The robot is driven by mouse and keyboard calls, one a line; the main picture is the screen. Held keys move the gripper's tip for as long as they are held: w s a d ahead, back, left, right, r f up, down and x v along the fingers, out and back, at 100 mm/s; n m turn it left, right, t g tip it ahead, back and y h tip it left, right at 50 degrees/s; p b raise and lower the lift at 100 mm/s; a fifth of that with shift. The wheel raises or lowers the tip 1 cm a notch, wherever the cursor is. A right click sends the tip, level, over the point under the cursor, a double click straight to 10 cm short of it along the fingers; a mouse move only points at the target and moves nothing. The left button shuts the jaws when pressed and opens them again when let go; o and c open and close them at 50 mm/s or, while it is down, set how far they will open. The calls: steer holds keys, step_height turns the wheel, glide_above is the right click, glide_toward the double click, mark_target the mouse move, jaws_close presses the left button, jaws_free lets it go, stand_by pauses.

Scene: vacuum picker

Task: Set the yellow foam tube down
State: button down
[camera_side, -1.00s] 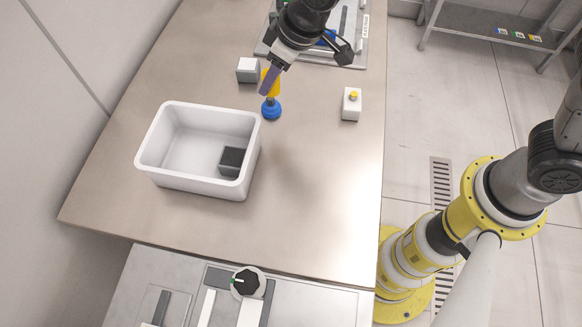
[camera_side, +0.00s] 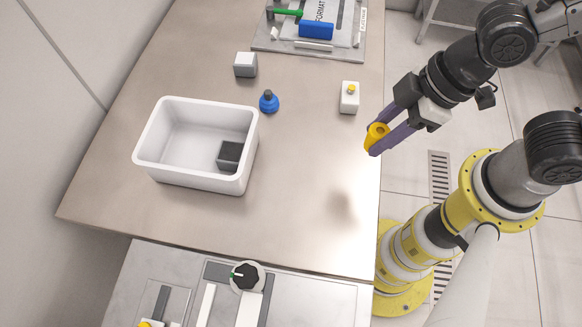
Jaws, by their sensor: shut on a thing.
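The yellow foam tube (camera_side: 376,132) is a short hollow piece held between the purple fingers of my gripper (camera_side: 385,138). My gripper is shut on it at the right edge of the table (camera_side: 300,200). The tube is raised above the surface; its open end faces the camera, and part of it is hidden by the fingers.
A white bin (camera_side: 190,183) with a dark cube (camera_side: 229,155) inside stands on the left. A blue knobbed piece (camera_side: 268,102), a grey cube (camera_side: 245,65) and a white block with a yellow button (camera_side: 349,98) stand farther back. The front-right tabletop is clear.

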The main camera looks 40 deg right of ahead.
steer(key=shift+s+r, duration=0.15)
steer(key=shift+r, duration=0.15)
steer(key=shift+a, duration=0.35)
steer(key=w+a+f, duration=0.9)
steer(key=shift+w+a, duration=0.1)
steer(key=shift+a, duration=0.05)
steer(key=shift+w+a+f, duration=0.1)
steer(key=shift+f, duration=0.8)
steer(key=shift+w+a+f, duration=0.1)
steer(key=shift+f, duration=0.8)
steer(key=shift+f, duration=0.2)
steer(key=shift+c, duration=2.4)
jaws_free()
